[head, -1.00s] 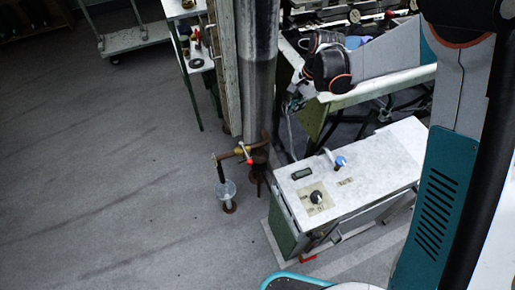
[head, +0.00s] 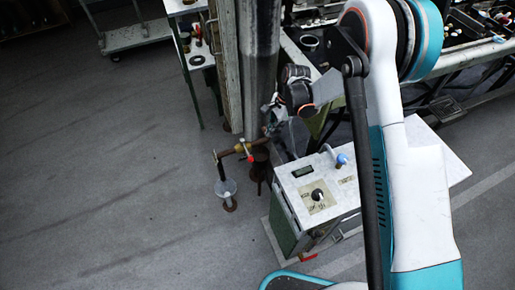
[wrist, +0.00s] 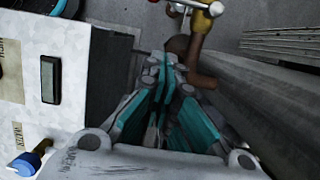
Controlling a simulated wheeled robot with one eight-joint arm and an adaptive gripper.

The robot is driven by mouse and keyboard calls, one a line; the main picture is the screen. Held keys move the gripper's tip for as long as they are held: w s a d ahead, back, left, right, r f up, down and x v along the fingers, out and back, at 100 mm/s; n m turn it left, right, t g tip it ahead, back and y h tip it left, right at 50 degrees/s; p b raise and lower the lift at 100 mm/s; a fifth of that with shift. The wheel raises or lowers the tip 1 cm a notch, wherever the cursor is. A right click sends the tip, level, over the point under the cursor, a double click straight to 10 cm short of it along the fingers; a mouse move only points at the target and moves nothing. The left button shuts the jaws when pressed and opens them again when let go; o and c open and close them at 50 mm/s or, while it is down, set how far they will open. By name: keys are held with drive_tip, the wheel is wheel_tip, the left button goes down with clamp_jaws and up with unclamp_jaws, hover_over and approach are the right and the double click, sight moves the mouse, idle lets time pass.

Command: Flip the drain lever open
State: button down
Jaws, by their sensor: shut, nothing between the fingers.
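In the wrist view part of the lever (wrist: 197,4) shows at the top edge, on the brass fitting, cut off by the frame. My gripper (head: 268,112) is above and slightly right of the pipe in the head view, partly blurred into the background. In the wrist view my gripper (wrist: 168,68) has its teal-padded fingers together and empty, pointing toward the brown pipe (wrist: 199,79); the lever is apart from the fingertips.
The white control box (head: 296,207) with a dial and blue-handled tap (head: 342,159) stands right of the pipe. A thick grey column (head: 258,65) rises just behind it. Open floor lies to the left.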

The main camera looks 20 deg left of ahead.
drive_tip(key=shift+f, duration=0.15)
drive_tip(key=s+a+f+b, duration=0.4)
drive_tip(key=a+f+b, duration=0.1)
drive_tip(key=f, duration=0.3)
drive_tip(key=shift+f, duration=0.25)
drive_tip(key=shift+a, duration=0.1)
